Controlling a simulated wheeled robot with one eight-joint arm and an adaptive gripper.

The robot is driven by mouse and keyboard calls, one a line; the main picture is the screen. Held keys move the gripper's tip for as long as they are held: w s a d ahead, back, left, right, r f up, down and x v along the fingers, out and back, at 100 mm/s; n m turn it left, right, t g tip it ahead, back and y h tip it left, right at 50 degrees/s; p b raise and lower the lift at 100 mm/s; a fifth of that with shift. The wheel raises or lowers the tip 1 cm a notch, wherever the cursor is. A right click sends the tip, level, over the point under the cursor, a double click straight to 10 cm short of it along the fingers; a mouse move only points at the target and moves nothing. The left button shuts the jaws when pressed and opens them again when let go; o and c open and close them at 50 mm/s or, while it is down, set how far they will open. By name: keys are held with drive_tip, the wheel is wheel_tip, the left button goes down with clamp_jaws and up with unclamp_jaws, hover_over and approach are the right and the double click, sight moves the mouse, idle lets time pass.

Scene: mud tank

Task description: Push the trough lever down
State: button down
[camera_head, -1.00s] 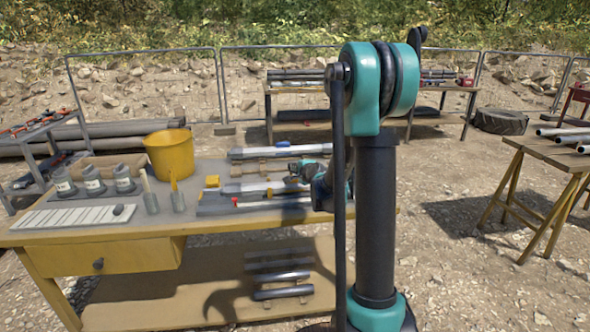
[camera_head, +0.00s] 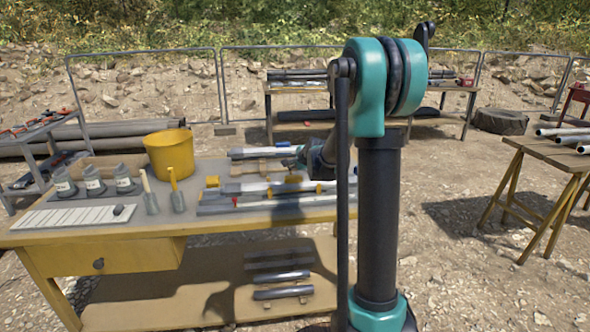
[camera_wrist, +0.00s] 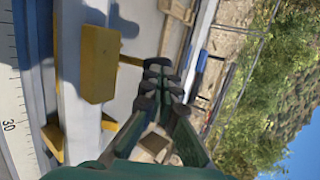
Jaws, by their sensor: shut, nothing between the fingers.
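The trough (camera_head: 215,209) is a long grey channel on the workbench. A white tube (camera_head: 245,187) lies along it, with yellow fittings (camera_head: 212,182) near its left end. My gripper (camera_wrist: 158,78) is shut and empty, to the right of this block in the wrist view, with a visible gap. In the head view my gripper (camera_head: 292,162) is small, above the back of the trough.
A second pipe (camera_head: 262,152) with a blue clip lies behind the trough. A ruler scale (camera_wrist: 10,110) runs along the wrist view's left edge.

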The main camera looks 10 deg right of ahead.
drive_tip(key=w+g, duration=0.2)
drive_tip(key=shift+w+g, duration=0.25)
drive_tip(key=shift+g, duration=0.15)
drive_tip(key=shift+w+f+m+g, duration=0.15)
drive_tip(key=shift+w+f+g, duration=0.2)
drive_tip(key=shift+w+g, duration=0.4)
drive_tip(key=shift+w+f+m+g, duration=0.1)
drive_tip(key=shift+w+f+g, duration=0.25)
drive_tip(key=shift+w+g, duration=0.3)
drive_tip(key=shift+w+f+m+g, duration=0.15)
drive_tip(key=shift+w+f+g, duration=0.2)
drive_tip(key=shift+w+g, duration=0.4)
drive_tip(key=shift+s, duration=0.1)
drive_tip(key=w+v, duration=0.1)
drive_tip(key=v, duration=1.3)
drive_tip(key=shift+w+r, duration=0.2)
